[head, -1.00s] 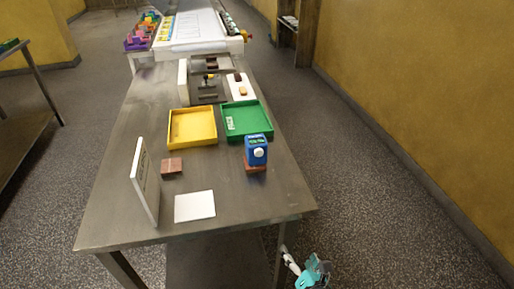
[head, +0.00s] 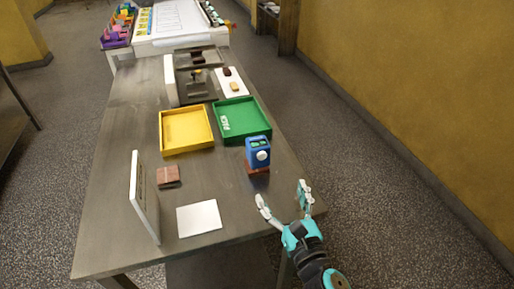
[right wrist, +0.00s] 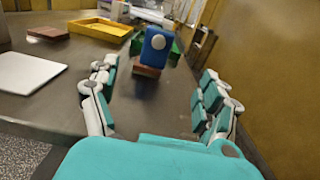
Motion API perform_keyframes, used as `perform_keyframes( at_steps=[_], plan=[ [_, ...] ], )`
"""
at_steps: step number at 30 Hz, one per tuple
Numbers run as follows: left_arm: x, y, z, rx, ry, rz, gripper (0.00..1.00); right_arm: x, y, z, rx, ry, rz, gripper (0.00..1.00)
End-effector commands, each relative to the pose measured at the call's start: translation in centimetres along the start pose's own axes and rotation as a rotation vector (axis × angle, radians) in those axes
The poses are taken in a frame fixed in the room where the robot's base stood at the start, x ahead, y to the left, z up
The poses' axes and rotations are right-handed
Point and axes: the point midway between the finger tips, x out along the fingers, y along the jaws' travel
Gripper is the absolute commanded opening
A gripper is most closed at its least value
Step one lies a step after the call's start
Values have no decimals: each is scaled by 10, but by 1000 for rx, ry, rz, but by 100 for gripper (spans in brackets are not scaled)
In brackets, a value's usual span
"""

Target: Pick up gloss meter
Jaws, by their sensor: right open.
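The gloss meter is most likely the blue box-like device (head: 257,150) with a white round knob, standing on a reddish-brown block (head: 258,168) near the table's right edge. In the right wrist view the blue device (right wrist: 156,46) is ahead, between the fingers and beyond their tips. My right gripper (head: 283,197) is open and empty, at the table's front right edge, nearer than the device and apart from it. It also shows in the right wrist view (right wrist: 158,85). My left gripper is not in view.
A green tray (head: 265,112) stands just behind the device, with a yellow tray (head: 162,134) to its left. A white square (head: 199,218), an upright white panel (head: 146,200) and a brown block (head: 168,177) are at the front left. The metal table (head: 215,180) is bare between them.

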Motion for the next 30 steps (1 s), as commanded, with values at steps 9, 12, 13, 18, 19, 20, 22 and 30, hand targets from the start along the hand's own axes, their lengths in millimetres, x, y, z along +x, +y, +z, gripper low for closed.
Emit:
perform_keyframes(
  at_steps=[9,12,13,18,19,20,22,30],
  plan=[
    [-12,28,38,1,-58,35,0,69,0,2,3,-1,-2,81],
    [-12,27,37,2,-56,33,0,82,0,1,2,0,-2,81],
    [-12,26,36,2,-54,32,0,84,0,1,2,-1,-1,81],
    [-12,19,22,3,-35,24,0,94,1,0,3,1,-2,81],
    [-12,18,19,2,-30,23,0,97,1,1,4,0,-2,81],
    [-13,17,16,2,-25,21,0,101,2,1,5,0,-2,81],
    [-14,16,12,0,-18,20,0,112,5,1,5,1,-1,81],
    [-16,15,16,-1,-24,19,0,140,6,0,3,2,0,81]
  ],
)
